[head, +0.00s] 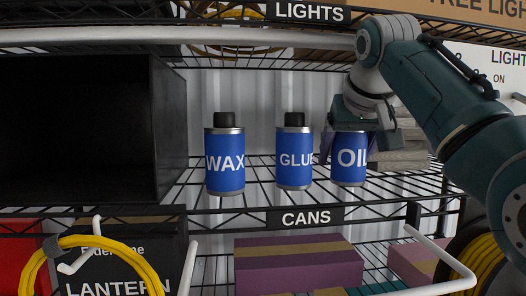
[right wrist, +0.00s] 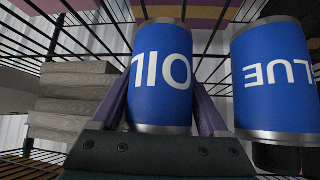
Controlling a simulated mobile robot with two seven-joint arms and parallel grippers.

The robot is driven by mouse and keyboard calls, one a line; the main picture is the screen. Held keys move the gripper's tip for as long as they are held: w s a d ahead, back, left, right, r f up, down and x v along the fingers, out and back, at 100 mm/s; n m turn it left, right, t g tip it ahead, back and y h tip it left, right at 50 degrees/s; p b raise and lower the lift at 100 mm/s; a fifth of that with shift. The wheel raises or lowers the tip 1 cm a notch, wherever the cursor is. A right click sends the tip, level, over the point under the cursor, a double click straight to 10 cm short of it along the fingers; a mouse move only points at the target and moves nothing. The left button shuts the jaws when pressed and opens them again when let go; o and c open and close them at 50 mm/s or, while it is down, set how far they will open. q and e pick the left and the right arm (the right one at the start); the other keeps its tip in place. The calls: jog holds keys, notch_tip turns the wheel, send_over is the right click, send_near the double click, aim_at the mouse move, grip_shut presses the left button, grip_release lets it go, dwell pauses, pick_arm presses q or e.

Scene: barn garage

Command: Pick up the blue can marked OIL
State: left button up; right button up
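The blue can marked OIL (head: 348,160) stands upright on the wire shelf, at the right end of a row of three blue cans. In the right wrist view the OIL can (right wrist: 162,75) appears upside down between the two purple fingers of my right gripper (right wrist: 165,98). One finger is close along each side; whether they press on it cannot be made out. My left gripper is not in view.
The GLUE can (head: 294,158) stands close left of the OIL can, with the WAX can (head: 225,160) farther left. Stacked grey blocks (right wrist: 72,100) are on the other side. A black bin (head: 170,130) fills the shelf's left; another rack (head: 250,36) is above.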

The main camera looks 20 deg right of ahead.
grip_shut()
dwell(0.4)
jog(key=shift+r, duration=0.2)
